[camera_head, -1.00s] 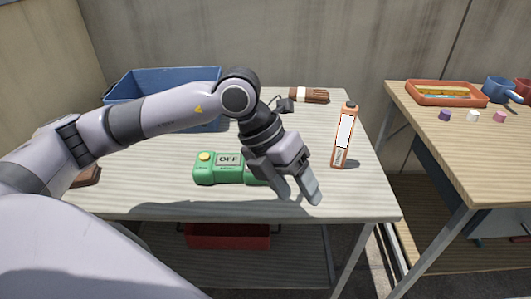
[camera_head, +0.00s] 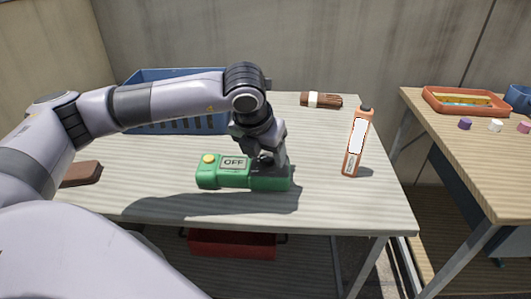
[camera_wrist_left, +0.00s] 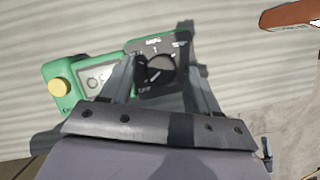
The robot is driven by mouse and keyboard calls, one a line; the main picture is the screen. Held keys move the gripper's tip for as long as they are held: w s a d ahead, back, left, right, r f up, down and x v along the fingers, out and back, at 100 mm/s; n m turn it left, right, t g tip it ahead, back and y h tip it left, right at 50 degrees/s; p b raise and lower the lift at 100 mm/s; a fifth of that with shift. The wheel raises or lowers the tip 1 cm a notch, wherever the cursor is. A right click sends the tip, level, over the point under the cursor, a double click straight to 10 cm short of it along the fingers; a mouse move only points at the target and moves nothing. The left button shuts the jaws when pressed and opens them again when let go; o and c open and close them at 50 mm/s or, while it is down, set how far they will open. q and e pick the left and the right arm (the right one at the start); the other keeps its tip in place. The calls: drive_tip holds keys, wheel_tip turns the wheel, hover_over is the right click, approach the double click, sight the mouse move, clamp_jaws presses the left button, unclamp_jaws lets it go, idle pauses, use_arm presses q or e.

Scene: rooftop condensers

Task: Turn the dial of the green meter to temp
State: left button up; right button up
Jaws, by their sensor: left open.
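The green meter (camera_head: 207,180) lies on the near table, with a yellow button on its left end and a small display reading OFF. The smaller labels are too blurred to read. My left gripper (camera_wrist_left: 167,75) is open over the meter's right end, its fingers on either side of the dial. In the head view my left gripper (camera_head: 268,163) hides the dial. My right gripper is not seen.
An orange bottle (camera_head: 356,144) stands right of the meter. A blue crate (camera_head: 180,128) is behind my arm. A second table (camera_head: 470,150) stands right.

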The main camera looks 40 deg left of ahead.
use_arm(q)
drive_tip(key=c, duration=1)
drive_tip(key=shift+c, duration=0.2)
drive_tip(key=shift+f, duration=0.1)
